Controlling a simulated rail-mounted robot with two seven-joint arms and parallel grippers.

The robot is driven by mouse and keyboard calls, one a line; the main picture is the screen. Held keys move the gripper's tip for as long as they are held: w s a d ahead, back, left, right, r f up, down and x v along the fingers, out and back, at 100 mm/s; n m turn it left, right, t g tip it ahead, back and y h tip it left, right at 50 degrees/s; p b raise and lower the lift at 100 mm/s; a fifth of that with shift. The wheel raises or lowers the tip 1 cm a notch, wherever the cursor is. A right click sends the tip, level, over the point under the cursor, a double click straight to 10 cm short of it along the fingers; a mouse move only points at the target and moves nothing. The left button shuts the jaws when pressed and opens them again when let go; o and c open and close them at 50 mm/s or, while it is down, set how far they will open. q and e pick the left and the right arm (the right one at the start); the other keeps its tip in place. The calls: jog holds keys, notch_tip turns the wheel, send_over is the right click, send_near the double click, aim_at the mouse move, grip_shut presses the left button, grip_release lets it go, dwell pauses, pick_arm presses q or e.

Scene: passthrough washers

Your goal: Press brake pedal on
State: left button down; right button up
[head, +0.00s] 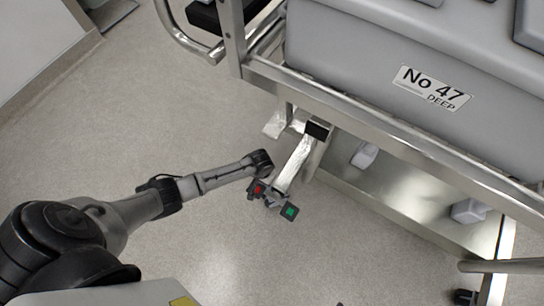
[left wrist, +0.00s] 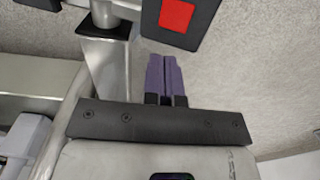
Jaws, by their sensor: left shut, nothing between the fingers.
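The brake pedal is a two-armed dark pedal on a metal bar (head: 296,163) under the trolley. It has a red pad (head: 258,189) at its left end and a green pad (head: 289,211) at its right end. No lettering is readable on the pads. My left arm reaches in from the left, its wrist end just above the red pad in the head view; the fingers are hidden there. In the left wrist view, my left gripper's purple fingers (left wrist: 166,60) are together and empty. The red pad (left wrist: 177,14) lies just beyond their tips; contact cannot be told. My right gripper is not in view.
The trolley's metal frame (head: 390,125) and grey bin labelled "No 47 DEEP" (head: 433,87) overhang the pedal's upper right. A metal lower shelf (head: 410,190) is at right, with a caster (head: 465,297) near the bottom. Speckled floor is clear left of and below the pedal.

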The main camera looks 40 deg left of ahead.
pick_arm(q)
jog(key=shift+f, duration=0.55)
jog(key=shift+f+b, duration=0.55)
dwell(0.4)
jog(key=shift+a+f+b, duration=0.1)
jog(key=shift+f+b, duration=0.25)
jog(key=shift+f, duration=0.55)
dwell(0.5)
dwell(0.3)
notch_tip(320, 180, up, 7)
jog(key=p, duration=0.8)
